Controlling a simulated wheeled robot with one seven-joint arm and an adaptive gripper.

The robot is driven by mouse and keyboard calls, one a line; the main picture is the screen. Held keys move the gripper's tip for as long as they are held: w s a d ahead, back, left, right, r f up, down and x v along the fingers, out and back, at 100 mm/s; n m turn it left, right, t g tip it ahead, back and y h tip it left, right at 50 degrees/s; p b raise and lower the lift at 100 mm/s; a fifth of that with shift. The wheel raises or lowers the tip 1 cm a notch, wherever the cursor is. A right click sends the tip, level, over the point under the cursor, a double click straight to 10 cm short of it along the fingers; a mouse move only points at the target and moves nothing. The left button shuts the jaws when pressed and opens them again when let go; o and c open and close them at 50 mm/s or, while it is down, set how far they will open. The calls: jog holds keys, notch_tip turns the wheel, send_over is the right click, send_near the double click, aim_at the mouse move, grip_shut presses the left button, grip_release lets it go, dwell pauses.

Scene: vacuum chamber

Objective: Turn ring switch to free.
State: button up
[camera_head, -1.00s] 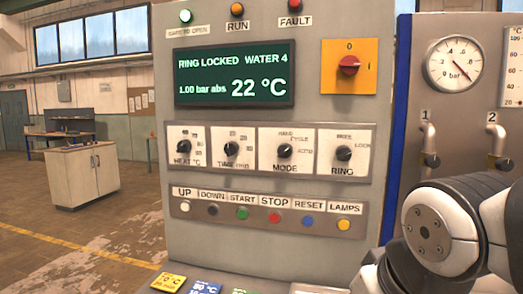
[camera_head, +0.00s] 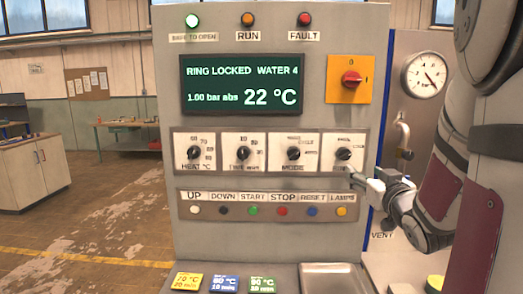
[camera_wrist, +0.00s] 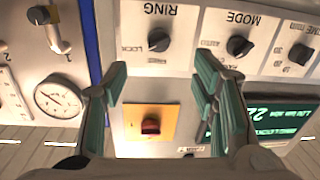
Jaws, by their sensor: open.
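The RING switch is a black round knob (camera_head: 343,153) on a white plate, the rightmost of the knobs on the grey control panel. In the upside-down wrist view the ring knob (camera_wrist: 158,40) shows between and beyond my fingers, with LOCK readable beside it. My gripper (camera_head: 356,177) is just below and right of the knob in the head view. In the wrist view my gripper (camera_wrist: 160,75) has its two green-padded fingers spread wide with nothing between them. I see no contact with the knob. The display (camera_head: 243,83) reads RING LOCKED, WATER 4, 1.00 bar abs, 22 °C.
The MODE knob (camera_head: 293,154) is left of the ring knob. A button row (camera_head: 268,211) runs below, and a red rotary switch on a yellow plate (camera_head: 350,79) sits above. A gauge (camera_head: 425,75) and pipe are at right. A metal tray (camera_head: 332,279) lies below.

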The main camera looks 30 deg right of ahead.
aim_at(346, 157)
jog(key=x, duration=1.3)
jog(key=shift+w+d+r, duration=0.2)
jog(key=shift+w+d, duration=0.05)
jog(key=shift+d, duration=0.1)
jog(key=c, duration=1.2)
